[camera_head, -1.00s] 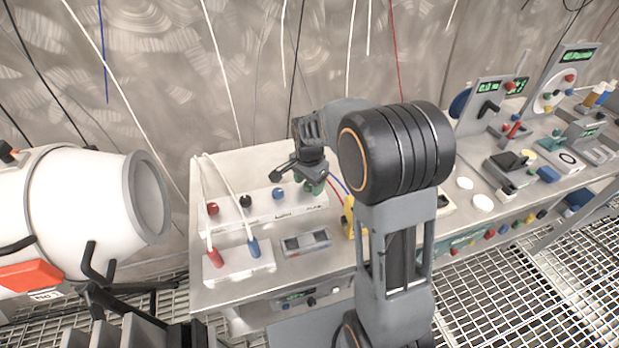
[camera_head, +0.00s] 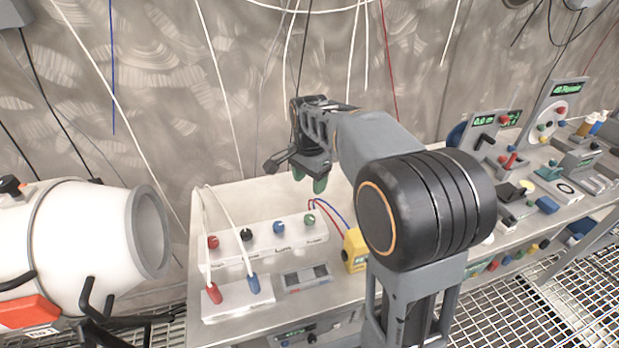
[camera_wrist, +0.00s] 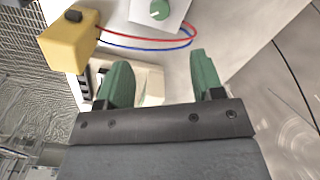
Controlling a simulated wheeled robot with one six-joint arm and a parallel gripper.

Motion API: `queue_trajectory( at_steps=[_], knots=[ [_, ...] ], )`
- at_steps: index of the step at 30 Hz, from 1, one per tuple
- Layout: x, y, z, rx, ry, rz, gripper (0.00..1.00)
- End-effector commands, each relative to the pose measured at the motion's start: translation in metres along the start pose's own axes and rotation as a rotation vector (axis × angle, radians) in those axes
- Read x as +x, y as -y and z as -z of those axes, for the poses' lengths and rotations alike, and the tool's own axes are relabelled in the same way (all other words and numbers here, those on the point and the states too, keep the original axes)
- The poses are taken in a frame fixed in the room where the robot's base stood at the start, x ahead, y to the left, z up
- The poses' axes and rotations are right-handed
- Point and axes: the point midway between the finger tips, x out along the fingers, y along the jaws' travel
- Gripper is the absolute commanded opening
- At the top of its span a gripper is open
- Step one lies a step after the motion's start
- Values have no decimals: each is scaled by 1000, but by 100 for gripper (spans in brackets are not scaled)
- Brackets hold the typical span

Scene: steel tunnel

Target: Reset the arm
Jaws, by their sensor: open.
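My gripper (camera_head: 311,180) hangs above the bench, with its green fingertips pointing down in the head view. In the wrist view the two green fingers (camera_wrist: 162,85) stand apart with nothing between them. My arm's elbow and grey links cover part of the bench in the head view. Below the gripper is a white terminal box (camera_head: 262,242) with red, black, blue and green knobs. A yellow meter (camera_head: 354,250) stands to its right, partly hidden by my arm. The yellow meter also shows in the wrist view (camera_wrist: 68,44), with red and blue wires running to the box.
A white board with red and blue plugs (camera_head: 238,298) and a small grey device (camera_head: 306,278) lie on the near bench. A white cylinder (camera_head: 95,230) stands at the left. Instruments with green displays (camera_head: 491,119) fill the bench at the right. Cables hang along the back wall.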

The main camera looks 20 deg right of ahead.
Motion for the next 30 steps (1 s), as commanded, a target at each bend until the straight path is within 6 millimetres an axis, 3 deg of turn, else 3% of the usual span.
queue_trajectory(
  at_steps=[17, 20, 23, 26, 30],
  knots=[
    [-1, 0, 0, -29, -1, 1, 61],
    [1, 3, 2, -131, -11, 18, 61],
    [18, -4, -2, -307, -8, 13, 61],
    [24, -25, -14, -526, -25, 29, 61],
    [18, -69, -38, -836, -85, 71, 61]
  ],
)
